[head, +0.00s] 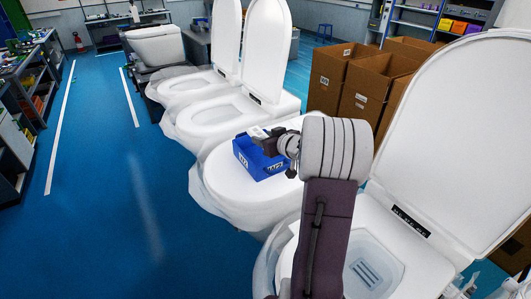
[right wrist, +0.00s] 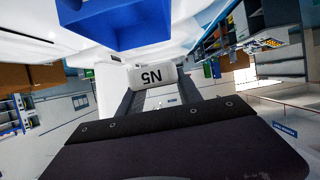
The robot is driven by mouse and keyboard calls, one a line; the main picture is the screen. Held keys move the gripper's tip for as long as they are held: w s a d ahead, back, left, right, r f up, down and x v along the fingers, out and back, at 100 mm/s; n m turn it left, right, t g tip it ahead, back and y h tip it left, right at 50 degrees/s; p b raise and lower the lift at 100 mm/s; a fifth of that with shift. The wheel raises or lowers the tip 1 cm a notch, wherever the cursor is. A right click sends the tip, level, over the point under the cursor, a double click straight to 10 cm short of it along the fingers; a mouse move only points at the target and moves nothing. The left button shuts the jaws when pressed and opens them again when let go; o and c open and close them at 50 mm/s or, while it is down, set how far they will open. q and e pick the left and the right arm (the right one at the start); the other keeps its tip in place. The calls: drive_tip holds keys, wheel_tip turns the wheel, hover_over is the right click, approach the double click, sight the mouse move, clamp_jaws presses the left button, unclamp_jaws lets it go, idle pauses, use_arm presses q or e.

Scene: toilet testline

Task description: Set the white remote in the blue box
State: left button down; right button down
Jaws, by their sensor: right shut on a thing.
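The blue box (head: 243,155) sits on the closed white lid of a toilet near the middle of the head view. My right gripper (head: 268,138) is at the box's upper rim, over it in the picture. It is shut on the white remote (head: 256,131), which shows as a small pale shape above the box. The blue box (right wrist: 125,25) shows at the top there, apart from the remote in the picture. My left gripper is not in view.
A row of white toilets runs into the distance, with raised lids (head: 268,45) behind the box. A large open toilet (head: 450,130) stands at the right. Cardboard boxes (head: 340,75) stand behind. The blue floor (head: 110,190) at the left is clear.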

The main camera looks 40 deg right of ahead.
drive_tip(key=w+d+f, duration=0.1)
drive_tip(key=w+f, duration=0.1)
drive_tip(key=f, duration=0.1)
drive_tip(key=w+d+f, duration=0.2)
drive_tip(key=f, duration=0.1)
drive_tip(key=w+d+f, duration=0.2)
drive_tip(key=w+f, duration=0.1)
drive_tip(key=shift+w+d+f, duration=0.1)
drive_tip(key=shift+w+f, duration=0.05)
drive_tip(key=shift+f, duration=0.1)
drive_tip(key=shift+f, duration=0.1)
drive_tip(key=shift+f, duration=0.4)
drive_tip(key=c, duration=0.8)
unclamp_jaws()
